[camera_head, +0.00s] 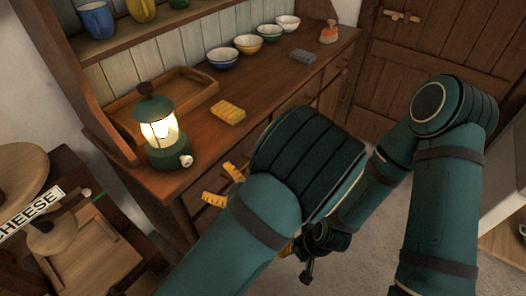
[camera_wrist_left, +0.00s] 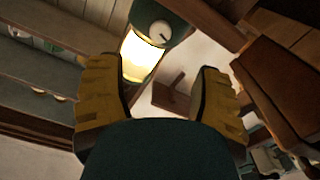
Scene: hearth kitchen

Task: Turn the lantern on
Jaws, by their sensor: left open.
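The lantern (camera_head: 163,150) stands upright near the left end of the dresser counter, green with a glowing glass. A pale round knob (camera_head: 187,161) is low on its side, facing my left gripper. My left gripper (camera_head: 218,184) is open and empty, its yellow fingers just off the counter's front edge, apart from the knob. In the left wrist view the lit lantern (camera_wrist_left: 143,55) and its knob (camera_wrist_left: 160,32) show beyond the spread fingers (camera_wrist_left: 160,100). My right gripper (camera_head: 318,240) hangs low over the floor, mostly dark; its fingers are not clear.
A wooden tray (camera_head: 185,100) lies behind the lantern. A yellow sponge-like block (camera_head: 228,111) is to its right. Several bowls stand farther along the counter (camera_head: 285,75). A side table with a cheese sign (camera_head: 30,215) is at left.

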